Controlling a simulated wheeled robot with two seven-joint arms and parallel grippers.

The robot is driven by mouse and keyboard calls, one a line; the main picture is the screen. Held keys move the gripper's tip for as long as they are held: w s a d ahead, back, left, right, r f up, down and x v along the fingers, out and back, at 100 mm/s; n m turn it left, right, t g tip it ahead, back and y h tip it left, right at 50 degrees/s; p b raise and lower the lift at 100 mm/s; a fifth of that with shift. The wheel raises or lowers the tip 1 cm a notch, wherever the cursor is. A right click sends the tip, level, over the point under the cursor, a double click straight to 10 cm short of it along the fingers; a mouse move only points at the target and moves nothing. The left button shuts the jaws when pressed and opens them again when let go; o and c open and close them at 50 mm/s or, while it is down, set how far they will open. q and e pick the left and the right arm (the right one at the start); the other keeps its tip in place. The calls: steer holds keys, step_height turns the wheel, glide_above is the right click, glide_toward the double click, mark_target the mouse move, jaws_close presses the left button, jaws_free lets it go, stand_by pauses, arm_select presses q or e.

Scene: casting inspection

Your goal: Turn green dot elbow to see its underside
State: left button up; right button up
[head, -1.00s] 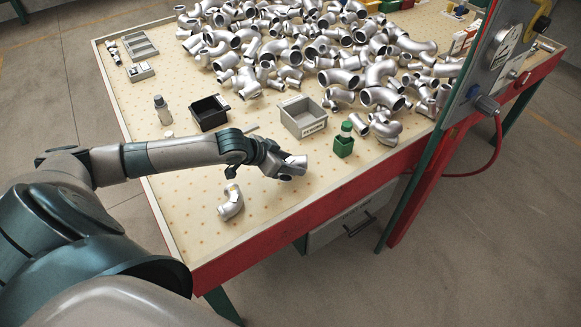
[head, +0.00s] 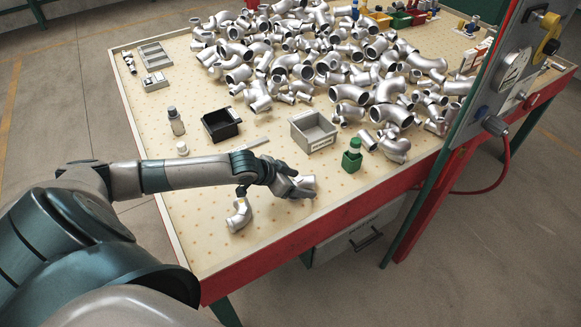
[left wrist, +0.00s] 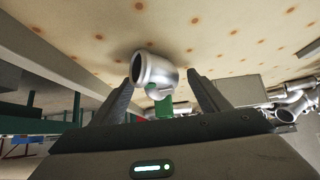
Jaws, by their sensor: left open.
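A silver pipe elbow (head: 306,185) is at my left gripper (head: 290,184) near the front of the table. In the left wrist view this elbow (left wrist: 162,74) sits between the two spread fingers, its open end facing the left finger. My left gripper (left wrist: 162,92) is open around it, and the elbow appears to rest on the table. A second silver elbow (head: 239,216) lies to the left, partly behind a dark part of my arm. I cannot make out a green dot on either elbow. My right gripper is not in view.
A grey bin (head: 314,141) and a black bin (head: 220,132) stand behind my arm. A large pile of silver fittings (head: 330,60) covers the back. The front table strip is mostly clear.

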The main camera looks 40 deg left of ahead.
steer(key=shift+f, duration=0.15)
arm_select(q)
steer(key=shift+f+b, duration=0.3)
steer(key=shift+b, duration=0.35)
steer(key=b+v, duration=0.2)
steer(key=v, duration=0.4)
steer(key=shift+s, duration=0.3)
steer(key=b+v, duration=0.1)
steer(key=v, duration=1)
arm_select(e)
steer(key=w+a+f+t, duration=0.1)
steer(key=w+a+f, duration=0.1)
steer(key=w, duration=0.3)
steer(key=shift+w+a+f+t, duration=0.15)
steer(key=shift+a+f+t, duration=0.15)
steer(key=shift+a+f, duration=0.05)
arm_select(q)
steer(key=shift+r, duration=0.1)
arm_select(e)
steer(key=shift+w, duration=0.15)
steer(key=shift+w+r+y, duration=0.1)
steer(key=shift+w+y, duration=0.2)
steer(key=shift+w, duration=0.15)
